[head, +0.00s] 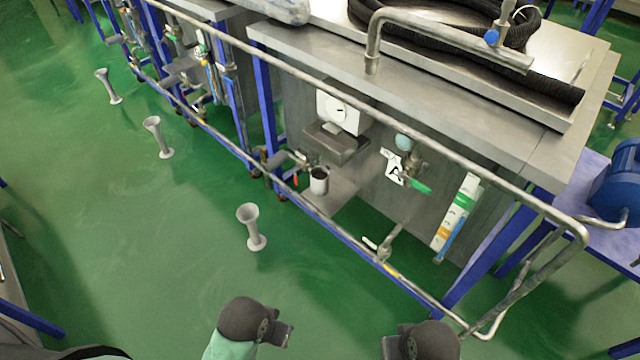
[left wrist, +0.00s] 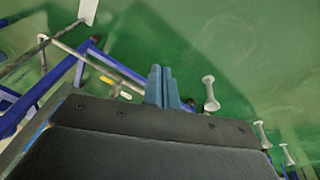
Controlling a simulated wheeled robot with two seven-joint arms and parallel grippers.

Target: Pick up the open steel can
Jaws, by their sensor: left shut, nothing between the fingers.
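The open steel can (head: 319,180) stands upright on a grey ledge (head: 335,198) low on the front of the steel bench, with its dark open mouth facing up. My left gripper (head: 284,334) is at the bottom of the head view, well short of the can and apart from it. In the left wrist view its two blue fingers (left wrist: 162,86) lie together, shut and empty, over green floor. The can does not show clearly in that view. My right gripper (head: 391,347) is at the bottom edge, partly cut off, and its fingers cannot be made out.
A long steel rail (head: 410,133) runs along the bench front, above the can. Pipes and a valve with a green handle (head: 420,186) are right of the can. A grey flared stand (head: 252,228) is on the open green floor to the left.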

